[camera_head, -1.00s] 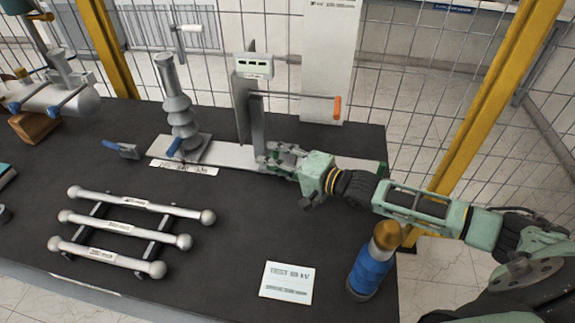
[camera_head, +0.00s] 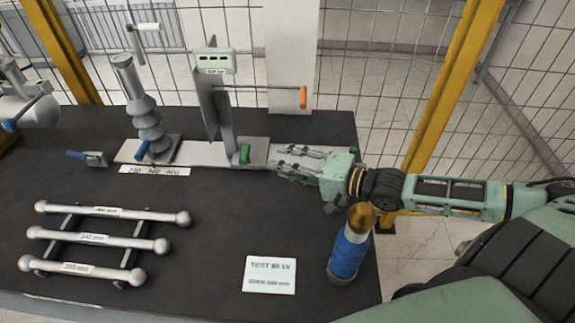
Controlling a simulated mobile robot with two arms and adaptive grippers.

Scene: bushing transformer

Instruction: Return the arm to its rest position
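My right arm comes in from the right, and its green gripper (camera_head: 282,160) is over the right part of the grey metal base plate (camera_head: 203,155). The two fingers are spread apart with nothing seen between them. A green handle (camera_head: 245,154) stands at the foot of the upright metal plate (camera_head: 215,105), just left of the fingertips, with a small gap in the picture.
A blue bottle with a gold top (camera_head: 348,245) stands just below my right wrist in the picture. A white card (camera_head: 270,275) lies left of it. A grey ribbed bushing (camera_head: 146,115) and a rack of labelled rods (camera_head: 107,212) are further left. Wire fencing stands behind.

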